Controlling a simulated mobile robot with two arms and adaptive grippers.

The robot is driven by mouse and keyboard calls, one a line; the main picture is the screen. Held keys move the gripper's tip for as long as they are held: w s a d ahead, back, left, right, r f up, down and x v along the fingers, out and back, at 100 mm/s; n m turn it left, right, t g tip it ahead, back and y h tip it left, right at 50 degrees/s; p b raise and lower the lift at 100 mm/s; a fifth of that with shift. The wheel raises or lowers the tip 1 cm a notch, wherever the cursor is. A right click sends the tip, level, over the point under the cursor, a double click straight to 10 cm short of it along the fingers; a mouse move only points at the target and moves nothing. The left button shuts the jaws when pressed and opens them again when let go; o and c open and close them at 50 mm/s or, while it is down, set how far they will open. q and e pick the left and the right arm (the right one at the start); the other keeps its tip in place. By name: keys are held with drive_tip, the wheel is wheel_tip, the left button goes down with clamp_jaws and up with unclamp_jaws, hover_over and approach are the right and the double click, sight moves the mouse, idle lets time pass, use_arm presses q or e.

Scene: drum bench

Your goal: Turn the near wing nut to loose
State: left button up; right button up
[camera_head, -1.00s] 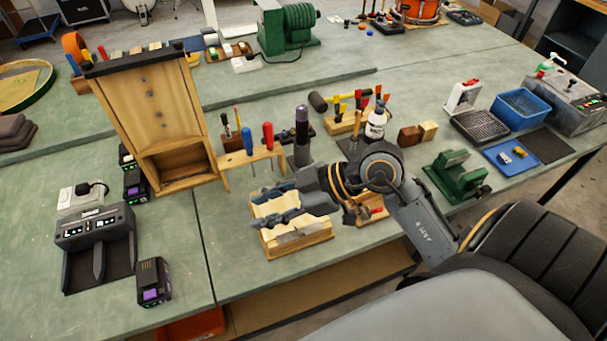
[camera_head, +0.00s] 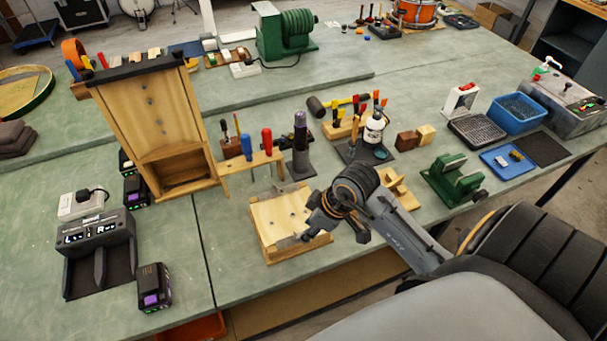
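A light wooden board fixture (camera_head: 268,226) lies on the green bench in front of the tool rack. A few small dark marks or fittings show on its face, but none is clear enough to make out as a wing nut. The near right corner is partly behind my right gripper (camera_head: 308,224), so a wing nut there would be hidden. The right gripper points down at the right edge of the fixture. I cannot tell whether it touches anything, or whether its fingers are apart. My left gripper is out of view.
Behind the fixture stand a tool rack with screwdrivers (camera_head: 247,147) and a dark cylinder (camera_head: 300,145). A white bottle (camera_head: 374,128) and a green vise (camera_head: 453,180) are to the right. A battery charger (camera_head: 97,240) is at left.

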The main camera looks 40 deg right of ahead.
drive_tip(key=shift+x, duration=2.05)
clamp_jaws()
